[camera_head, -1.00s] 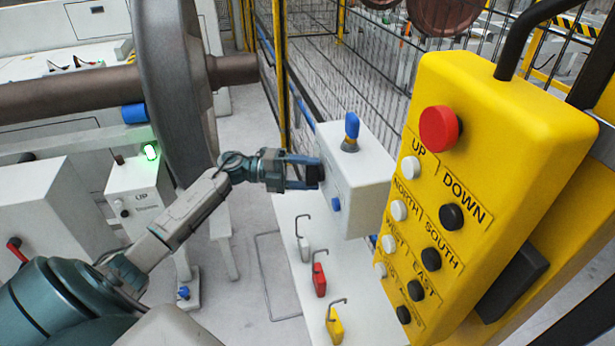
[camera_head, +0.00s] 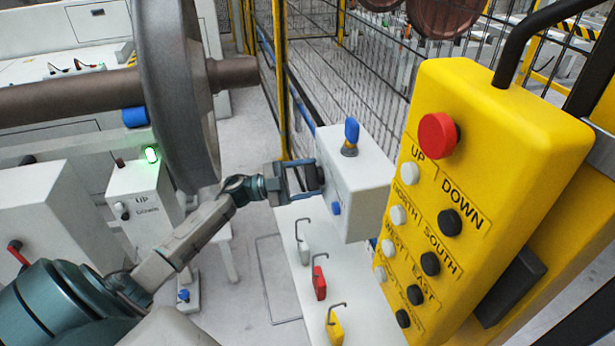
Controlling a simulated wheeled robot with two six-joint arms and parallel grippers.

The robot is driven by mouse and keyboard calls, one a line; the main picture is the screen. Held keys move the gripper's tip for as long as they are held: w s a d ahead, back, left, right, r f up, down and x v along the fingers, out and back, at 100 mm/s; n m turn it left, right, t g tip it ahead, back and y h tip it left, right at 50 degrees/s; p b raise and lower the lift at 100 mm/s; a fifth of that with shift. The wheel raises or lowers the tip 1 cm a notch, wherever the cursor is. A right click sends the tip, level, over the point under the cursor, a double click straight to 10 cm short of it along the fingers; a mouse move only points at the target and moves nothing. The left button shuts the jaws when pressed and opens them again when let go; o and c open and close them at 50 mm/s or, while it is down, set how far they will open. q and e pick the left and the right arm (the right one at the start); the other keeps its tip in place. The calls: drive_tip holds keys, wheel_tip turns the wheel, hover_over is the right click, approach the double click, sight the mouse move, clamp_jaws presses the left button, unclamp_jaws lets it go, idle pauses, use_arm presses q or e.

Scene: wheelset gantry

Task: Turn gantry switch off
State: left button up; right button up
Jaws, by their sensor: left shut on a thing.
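A light grey switch box (camera_head: 358,195) stands at the centre, with a dark knob (camera_head: 319,176) on its left side face. My left gripper (camera_head: 314,178) reaches in from the left and is shut on this dark knob, its fingers close against the box. The fingers partly hide the knob, so its exact setting is unclear. A blue-topped knob (camera_head: 351,131) stands upright on the top of the box, and a small blue button (camera_head: 336,209) sits on its side. My right gripper is not in view.
A yellow control pendant (camera_head: 490,150) with a red button (camera_head: 437,135) fills the right side. Below the box, white, red (camera_head: 319,282) and yellow padlocks lie on a white panel. A large wheelset (camera_head: 180,90) stands at the left, close above my left arm.

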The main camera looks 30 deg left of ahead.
use_arm(q)
drive_tip(key=shift+n, duration=0.3)
drive_tip(key=o, duration=1)
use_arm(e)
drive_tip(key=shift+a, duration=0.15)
use_arm(q)
drive_tip(key=b+v, duration=0.3)
drive_tip(key=v, duration=0.8)
drive_tip(key=shift+f+b, duration=0.15)
drive_tip(key=shift+b, duration=0.25)
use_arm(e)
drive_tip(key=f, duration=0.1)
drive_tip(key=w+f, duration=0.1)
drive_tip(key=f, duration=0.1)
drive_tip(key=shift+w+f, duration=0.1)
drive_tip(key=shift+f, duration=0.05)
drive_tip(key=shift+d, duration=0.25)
